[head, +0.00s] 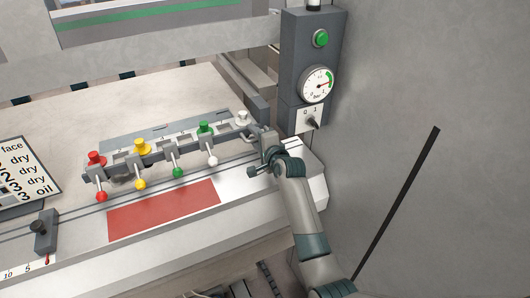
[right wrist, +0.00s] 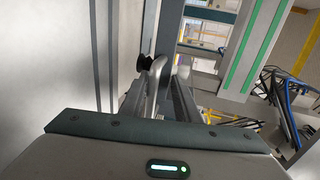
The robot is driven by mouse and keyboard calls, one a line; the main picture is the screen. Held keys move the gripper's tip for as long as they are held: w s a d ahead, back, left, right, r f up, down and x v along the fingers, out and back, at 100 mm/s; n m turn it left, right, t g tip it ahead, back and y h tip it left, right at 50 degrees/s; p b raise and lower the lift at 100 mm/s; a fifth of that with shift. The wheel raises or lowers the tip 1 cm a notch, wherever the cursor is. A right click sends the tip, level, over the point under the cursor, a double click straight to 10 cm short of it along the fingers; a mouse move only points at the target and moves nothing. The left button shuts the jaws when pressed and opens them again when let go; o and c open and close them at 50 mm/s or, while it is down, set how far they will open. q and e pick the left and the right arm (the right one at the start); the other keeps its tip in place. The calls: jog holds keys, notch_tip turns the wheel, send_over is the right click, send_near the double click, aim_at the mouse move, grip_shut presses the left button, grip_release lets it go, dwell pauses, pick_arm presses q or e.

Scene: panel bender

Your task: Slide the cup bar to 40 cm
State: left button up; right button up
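The cup bar (head: 155,156) is a grey bar carrying red, yellow, green and white knobs on top, with matching small levers in front. It lies across the machine table. At its right end is a curved grey handle (head: 250,134). My right gripper (head: 264,163) is at this end of the bar, beside the handle. In the right wrist view a bent grey tube (right wrist: 156,72) stands in front of the gripper; whether the fingers close on it is unclear. A scale (head: 22,269) reading 10, 5, 0 lies at the lower left, partly out of view. My left gripper is not visible.
A dark stop block (head: 45,232) sits above the scale. A red plate (head: 163,209) lies on the front ledge. A grey post with a green button, pressure gauge (head: 317,84) and 0/1 switch (head: 311,121) stands behind my right gripper. A sign (head: 22,172) is at left.

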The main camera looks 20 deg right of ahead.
jog(key=v, duration=0.3)
jog(key=b+v, duration=0.1)
jog(key=v, duration=0.3)
jog(key=b+v, duration=0.1)
jog(key=v, duration=0.3)
jog(key=shift+s+a+r, duration=0.2)
jog(key=shift+a, duration=0.15)
jog(key=shift+b+v, duration=0.35)
jog(key=shift+v, duration=0.5)
jog(key=shift+o, duration=0.7)
jog(key=shift+r, duration=0.15)
